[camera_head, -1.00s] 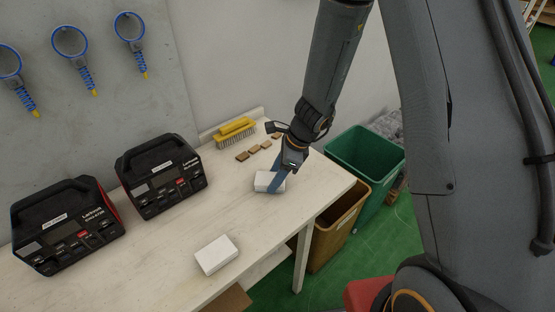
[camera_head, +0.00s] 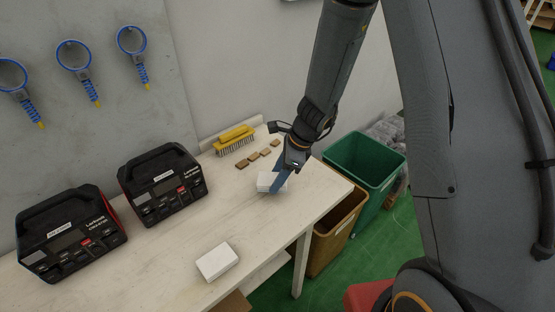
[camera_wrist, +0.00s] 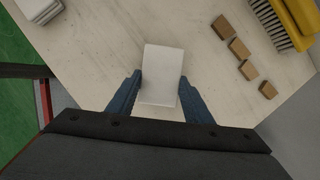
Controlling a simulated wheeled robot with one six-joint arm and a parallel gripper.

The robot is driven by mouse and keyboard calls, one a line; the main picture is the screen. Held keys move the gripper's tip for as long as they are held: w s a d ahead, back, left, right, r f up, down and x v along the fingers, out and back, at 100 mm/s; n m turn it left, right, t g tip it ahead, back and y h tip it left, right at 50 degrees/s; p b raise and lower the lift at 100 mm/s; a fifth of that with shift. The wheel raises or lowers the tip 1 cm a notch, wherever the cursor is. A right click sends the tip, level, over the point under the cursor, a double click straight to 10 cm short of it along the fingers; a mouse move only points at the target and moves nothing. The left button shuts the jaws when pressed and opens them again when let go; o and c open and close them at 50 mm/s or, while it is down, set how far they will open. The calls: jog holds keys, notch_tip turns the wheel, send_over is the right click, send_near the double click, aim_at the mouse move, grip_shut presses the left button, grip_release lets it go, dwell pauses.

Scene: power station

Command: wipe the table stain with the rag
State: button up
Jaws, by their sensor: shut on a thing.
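A white, flat, block-like rag (camera_wrist: 162,72) is between the two blue fingers of my gripper (camera_wrist: 160,98) in the wrist view. In the head view my gripper (camera_head: 279,182) points down over the table's right part, and the rag (camera_head: 265,181) shows partly behind a finger. My gripper is shut on it. Whether the rag touches the table (camera_head: 185,243) is hard to tell. A second white folded piece (camera_head: 217,261) lies near the table's front edge. I cannot make out a clear stain on the pale wood top.
Several small brown blocks (camera_head: 252,160) and a yellow brush (camera_head: 236,139) lie behind the gripper. Two black devices (camera_head: 163,187) (camera_head: 70,240) stand at left. Green (camera_head: 365,160) and brown (camera_head: 338,225) bins stand beyond the right edge. The table's middle is clear.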

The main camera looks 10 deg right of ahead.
jog(key=shift+r+p, duration=0.35)
jog(key=shift+r, duration=0.15)
notch_tip(320, 180, up, 4)
jog(key=p, duration=0.4)
jog(key=shift+r, duration=0.15)
